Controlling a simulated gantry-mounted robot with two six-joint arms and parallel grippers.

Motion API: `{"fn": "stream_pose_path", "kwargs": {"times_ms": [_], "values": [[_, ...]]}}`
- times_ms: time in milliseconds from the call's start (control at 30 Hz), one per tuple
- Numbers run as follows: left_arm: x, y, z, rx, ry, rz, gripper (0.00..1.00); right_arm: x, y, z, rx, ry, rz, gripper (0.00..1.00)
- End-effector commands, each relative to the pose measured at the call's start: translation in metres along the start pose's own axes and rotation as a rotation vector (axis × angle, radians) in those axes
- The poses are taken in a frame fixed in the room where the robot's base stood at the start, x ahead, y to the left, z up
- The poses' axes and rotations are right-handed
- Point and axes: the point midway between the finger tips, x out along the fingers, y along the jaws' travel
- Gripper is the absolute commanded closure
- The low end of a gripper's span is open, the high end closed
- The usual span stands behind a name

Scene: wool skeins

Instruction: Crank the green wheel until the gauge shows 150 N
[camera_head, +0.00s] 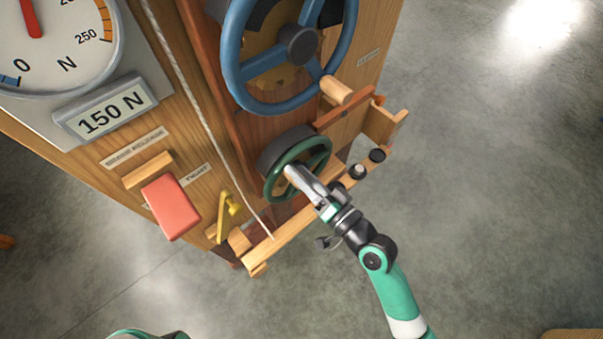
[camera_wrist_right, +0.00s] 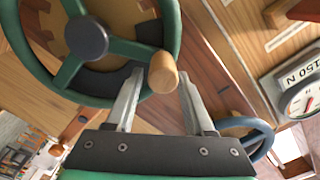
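The green wheel (camera_head: 297,165) is mounted low on the wooden cabinet, below a larger blue wheel. The gauge (camera_head: 58,52) at upper left has a red needle, and its display (camera_head: 105,112) reads 150 N. My right gripper (camera_head: 292,172) is at the green wheel. In the right wrist view, the green wheel (camera_wrist_right: 172,28) fills the upper left, and its wooden handle (camera_wrist_right: 163,73) lies between my right gripper's fingers (camera_wrist_right: 162,85). The fingers look open, with narrow gaps beside the handle. My left gripper is out of view.
The blue wheel (camera_head: 234,65) with a wooden handle (camera_head: 335,90) is just above. A red block (camera_head: 170,207), a yellow hook (camera_head: 226,212) and a taut cord (camera_head: 200,85) are on the left. A wooden ledge (camera_head: 285,238) runs below. The floor at right is clear.

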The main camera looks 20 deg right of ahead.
Motion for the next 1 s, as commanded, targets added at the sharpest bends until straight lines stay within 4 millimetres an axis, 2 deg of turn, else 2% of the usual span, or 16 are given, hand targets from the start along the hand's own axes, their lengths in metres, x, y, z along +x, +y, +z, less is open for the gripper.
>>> {"fn": "stream_pose_path", "kwargs": {"times_ms": [433,533,667,900,1000], "values": [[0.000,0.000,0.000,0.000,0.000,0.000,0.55,-0.001,0.001,0.002,-0.001,-0.006,0.003,0.34],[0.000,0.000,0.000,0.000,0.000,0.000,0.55,-0.006,0.002,0.003,-0.001,-0.007,0.005,0.34],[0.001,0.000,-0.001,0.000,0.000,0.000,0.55,-0.028,0.002,0.002,0.000,-0.006,0.007,0.34],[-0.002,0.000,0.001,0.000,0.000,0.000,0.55,-0.086,0.003,0.002,0.001,-0.003,0.007,0.34],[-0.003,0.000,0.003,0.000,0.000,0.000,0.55,-0.103,0.003,0.002,0.001,-0.002,0.006,0.34]]}}
